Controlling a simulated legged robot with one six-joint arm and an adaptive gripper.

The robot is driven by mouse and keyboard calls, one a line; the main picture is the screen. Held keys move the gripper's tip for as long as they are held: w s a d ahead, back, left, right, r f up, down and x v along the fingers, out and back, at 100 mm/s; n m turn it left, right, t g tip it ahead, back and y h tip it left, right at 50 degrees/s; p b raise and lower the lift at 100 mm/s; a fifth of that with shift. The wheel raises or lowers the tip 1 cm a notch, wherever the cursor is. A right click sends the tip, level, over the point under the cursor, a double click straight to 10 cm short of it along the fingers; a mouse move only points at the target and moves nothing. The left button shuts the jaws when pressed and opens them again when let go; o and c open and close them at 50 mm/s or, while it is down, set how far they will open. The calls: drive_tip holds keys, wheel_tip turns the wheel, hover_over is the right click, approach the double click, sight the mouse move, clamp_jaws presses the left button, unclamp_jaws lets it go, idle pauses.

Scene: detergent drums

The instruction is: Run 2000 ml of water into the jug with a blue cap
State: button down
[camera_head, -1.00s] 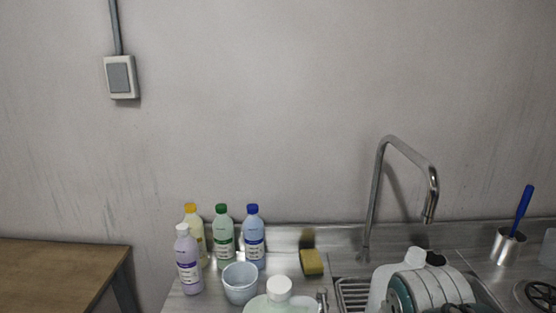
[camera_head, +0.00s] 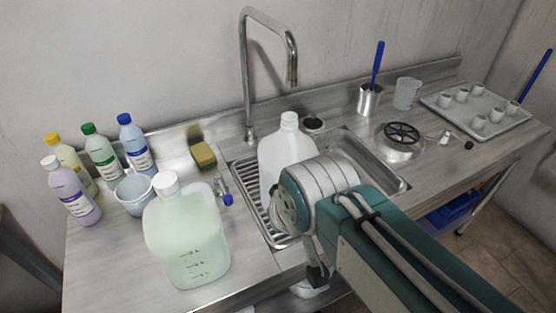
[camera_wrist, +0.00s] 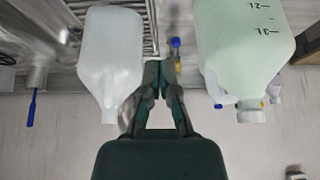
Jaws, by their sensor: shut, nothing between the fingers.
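A translucent white jug (camera_head: 285,150) stands in the sink beside the spout; its top looks pale and I see no blue cap on it. It shows in the wrist view (camera_wrist: 110,60). A larger jug of pale green liquid (camera_head: 188,240), white-capped, stands on the counter left of the sink; it also shows in the wrist view (camera_wrist: 240,50). A bent metal tap (camera_head: 246,80) rises behind the sink. A small fitting with a blue knob (camera_head: 227,199) is between the jugs. My gripper (camera_wrist: 156,65) is shut and empty, between the jugs in the wrist view.
Several bottles stand at the back left, one blue-capped (camera_head: 137,145), near a grey-blue cup (camera_head: 136,194). A tumbler with a blue-handled tool (camera_head: 369,98) and a tray of small cups (camera_head: 450,117) are right.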

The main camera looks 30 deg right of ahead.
drive_tip(key=c, duration=0.8)
unclamp_jaws()
drive_tip(key=shift+c, duration=0.2)
drive_tip(key=shift+o, duration=0.8)
drive_tip(key=shift+w+r, duration=0.2)
drive_tip(key=shift+w, duration=0.25)
drive_tip(key=g+y, duration=0.2)
drive_tip(key=g, duration=0.4)
hover_over(224, 189)
drive_tip(key=d, duration=0.2)
wheel_tip(224, 189, down, 6)
drive_tip(key=f, duration=0.3)
drive_tip(key=a+f, duration=0.1)
drive_tip(key=f, duration=0.6)
drive_tip(key=shift+a+f, duration=0.4)
clamp_jaws()
